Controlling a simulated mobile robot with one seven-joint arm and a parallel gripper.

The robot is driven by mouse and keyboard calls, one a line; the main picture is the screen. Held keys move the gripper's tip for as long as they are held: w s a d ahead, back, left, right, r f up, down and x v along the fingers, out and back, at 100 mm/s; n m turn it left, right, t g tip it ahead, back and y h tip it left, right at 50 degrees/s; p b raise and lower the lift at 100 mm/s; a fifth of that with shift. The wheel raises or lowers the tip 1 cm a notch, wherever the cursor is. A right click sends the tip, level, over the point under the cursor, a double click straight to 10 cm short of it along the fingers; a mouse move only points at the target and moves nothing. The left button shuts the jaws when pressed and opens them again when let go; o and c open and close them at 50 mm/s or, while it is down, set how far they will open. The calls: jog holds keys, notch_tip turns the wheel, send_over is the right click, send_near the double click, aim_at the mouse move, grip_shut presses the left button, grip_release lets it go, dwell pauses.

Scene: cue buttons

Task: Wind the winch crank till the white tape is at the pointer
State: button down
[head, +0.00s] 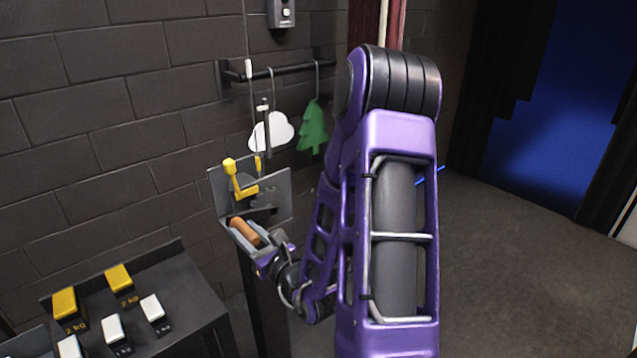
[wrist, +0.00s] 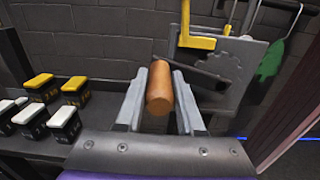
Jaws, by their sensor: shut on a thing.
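The winch plate (head: 275,185) is a grey panel below a hanging bar, with a yellow lever (head: 240,180) on it. My gripper (head: 246,236) is shut on the brown crank handle (head: 241,230). In the wrist view the handle (wrist: 160,88) lies between both fingers, and the dark crank arm (wrist: 203,70) runs from it to the right toward the plate (wrist: 240,70). A thin line rises from the winch. A small white band, likely the white tape (head: 249,68), shows on it at bar height. I cannot clearly tell which part is the pointer.
A white cloud (head: 271,132) and a green tree (head: 313,127) hang from the bar (head: 290,70). A dark table (head: 190,300) at lower left holds several yellow-topped and white-topped weights. A grey wall box (head: 281,12) is above. Open floor lies at right.

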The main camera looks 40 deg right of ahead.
jog(key=r, duration=0.1)
jog(key=d+r, duration=0.1)
jog(key=r, duration=0.1)
jog(key=d+r, duration=0.1)
jog(key=shift+w+d+r, duration=0.1)
jog(key=shift+r, duration=0.2)
jog(key=d+r, duration=0.1)
jog(key=d, duration=0.2)
jog(key=d+r, duration=0.1)
jog(key=shift+w+d+r, duration=0.1)
jog(key=shift+d+r, duration=0.2)
jog(key=shift+d, duration=0.05)
jog(key=d, duration=0.5)
jog(key=shift+w+d, duration=0.2)
jog(key=shift+w, duration=0.05)
